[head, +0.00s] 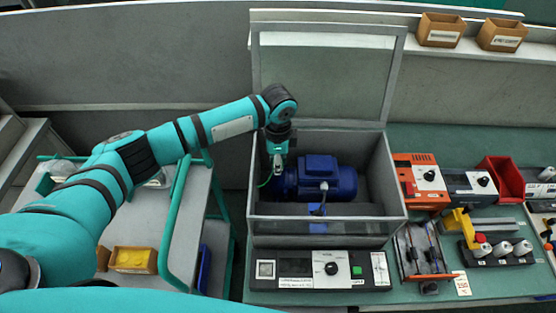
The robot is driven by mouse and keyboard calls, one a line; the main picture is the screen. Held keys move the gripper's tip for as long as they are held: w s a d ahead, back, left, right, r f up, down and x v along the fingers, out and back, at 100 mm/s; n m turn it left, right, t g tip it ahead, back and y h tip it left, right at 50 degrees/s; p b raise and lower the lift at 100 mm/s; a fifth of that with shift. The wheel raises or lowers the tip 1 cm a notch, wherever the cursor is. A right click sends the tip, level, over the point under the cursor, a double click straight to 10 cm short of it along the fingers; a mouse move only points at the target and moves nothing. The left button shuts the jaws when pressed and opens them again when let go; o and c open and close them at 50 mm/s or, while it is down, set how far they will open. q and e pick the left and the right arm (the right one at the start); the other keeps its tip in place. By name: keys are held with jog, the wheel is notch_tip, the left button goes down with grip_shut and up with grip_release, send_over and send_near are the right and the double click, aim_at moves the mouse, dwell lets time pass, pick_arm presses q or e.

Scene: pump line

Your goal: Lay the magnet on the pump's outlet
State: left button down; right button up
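The blue pump (328,182) lies in an open-topped grey test box (350,226), its raised clear lid behind it. My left gripper (277,166) points down inside the box at the pump's left end. Its fingertips are small and close to the pump; whether they touch it, and whether they are open or shut, I cannot tell. I cannot make out the magnet; it may be hidden at the fingers. A thin green line (265,184) curves beside the gripper. The pump's outlet is not clearly distinguishable. My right gripper is not in view.
A control panel (322,269) with a dial and green button stands before the box. Orange (422,181) and dark instruments, a red bin (501,179) and a yellow tool (461,224) crowd the right bench. A trolley (175,224) with a yellow bin (134,259) stands left.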

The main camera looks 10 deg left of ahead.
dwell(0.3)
pick_arm(q)
jog(key=c, duration=1)
grip_release()
jog(key=shift+c, duration=0.2)
jog(key=shift+o, duration=0.3)
jog(key=shift+o, duration=0.5)
